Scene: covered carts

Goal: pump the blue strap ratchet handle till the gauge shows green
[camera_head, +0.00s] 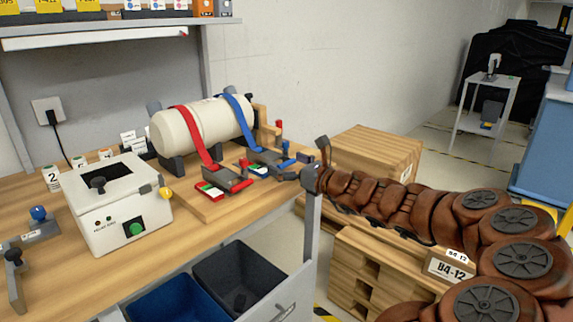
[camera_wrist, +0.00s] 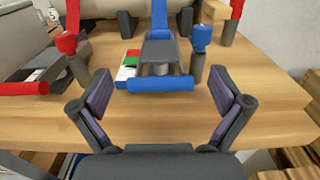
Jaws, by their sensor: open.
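The blue strap (camera_head: 240,115) runs over a cream cylinder (camera_head: 185,130) to a dark grey ratchet (camera_wrist: 160,55). Its blue handle (camera_wrist: 160,84) is a horizontal bar on the near side of the ratchet, low over the wooden board. A gauge (camera_wrist: 127,66) with red, green and white areas lies just left of the ratchet, partly covered by it and the handle; its reading is too small to tell. My gripper (camera_wrist: 160,93) is open and empty, with one finger on each side of the handle's near side, apart from it. In the head view my gripper (camera_head: 312,168) is partly hidden by my arm.
A red strap (camera_head: 192,135) and its red handle (camera_wrist: 25,88) are to the left. A blue-knobbed post (camera_wrist: 201,42) stands close right of the ratchet. A white box (camera_head: 118,205) with a green button is on the bench. Wooden crates (camera_head: 375,150) stand beyond my arm.

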